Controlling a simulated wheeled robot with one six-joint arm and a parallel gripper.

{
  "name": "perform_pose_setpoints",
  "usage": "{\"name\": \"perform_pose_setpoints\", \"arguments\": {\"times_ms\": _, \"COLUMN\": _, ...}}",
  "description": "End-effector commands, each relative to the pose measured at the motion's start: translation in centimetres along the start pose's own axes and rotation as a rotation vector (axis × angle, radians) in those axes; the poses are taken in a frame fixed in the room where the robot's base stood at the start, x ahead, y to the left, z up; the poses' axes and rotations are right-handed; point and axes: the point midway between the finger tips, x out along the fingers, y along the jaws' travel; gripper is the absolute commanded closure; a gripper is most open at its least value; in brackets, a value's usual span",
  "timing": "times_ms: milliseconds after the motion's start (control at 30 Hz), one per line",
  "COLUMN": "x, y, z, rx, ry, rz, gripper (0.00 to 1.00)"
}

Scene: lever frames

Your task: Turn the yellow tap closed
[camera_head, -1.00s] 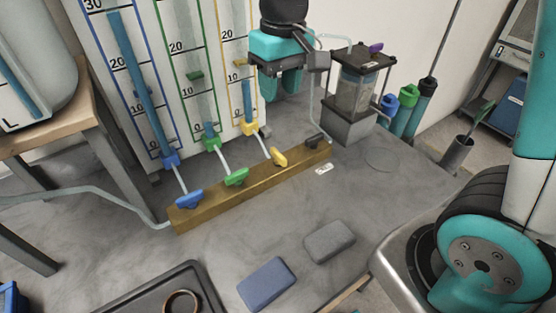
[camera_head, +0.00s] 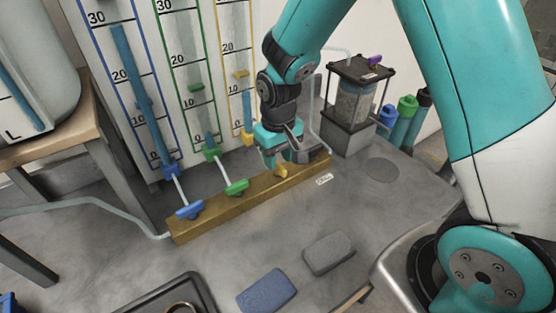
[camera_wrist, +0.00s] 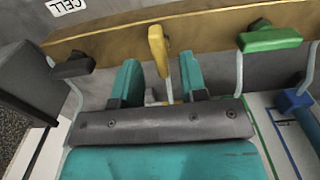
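The yellow tap (camera_head: 281,171) sits on the wooden beam, right of the green tap (camera_head: 236,187) and blue tap (camera_head: 190,209). In the wrist view the yellow tap (camera_wrist: 157,45) has its handle pointing across the beam, while the green tap (camera_wrist: 270,40) lies along it. My gripper (camera_head: 285,161) is low over the beam at the yellow tap and partly hides it. In the wrist view my gripper (camera_wrist: 159,66) is open, one finger on each side of the handle's near end. Gaps show between fingers and handle.
The gauge board (camera_head: 180,60) stands behind. A glass-sided apparatus (camera_head: 355,100) stands right of my gripper. Blue and grey blocks lie in front, with clear table between.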

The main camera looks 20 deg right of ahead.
Motion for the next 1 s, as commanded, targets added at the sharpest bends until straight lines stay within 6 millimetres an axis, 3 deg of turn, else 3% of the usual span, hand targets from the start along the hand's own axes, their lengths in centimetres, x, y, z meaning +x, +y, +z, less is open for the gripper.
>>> {"name": "perform_pose_setpoints", "arguments": {"times_ms": 200, "x": 1.9, "y": 0.0, "z": 0.0, "rx": 0.0, "ry": 0.0, "rz": 0.0, "gripper": 0.61}}
{"name": "perform_pose_setpoints", "arguments": {"times_ms": 500, "x": 2.0, "y": 0.0, "z": 0.0, "rx": 0.0, "ry": 0.002, "rz": 0.0, "gripper": 0.61}}
{"name": "perform_pose_setpoints", "arguments": {"times_ms": 667, "x": 2.0, "y": 0.0, "z": 0.0, "rx": 0.0, "ry": 0.001, "rz": 0.0, "gripper": 0.97}}
{"name": "perform_pose_setpoints", "arguments": {"times_ms": 1000, "x": 2.0, "y": 0.0, "z": 0.0, "rx": 0.022, "ry": 0.001, "rz": 0.0, "gripper": 1.0}}
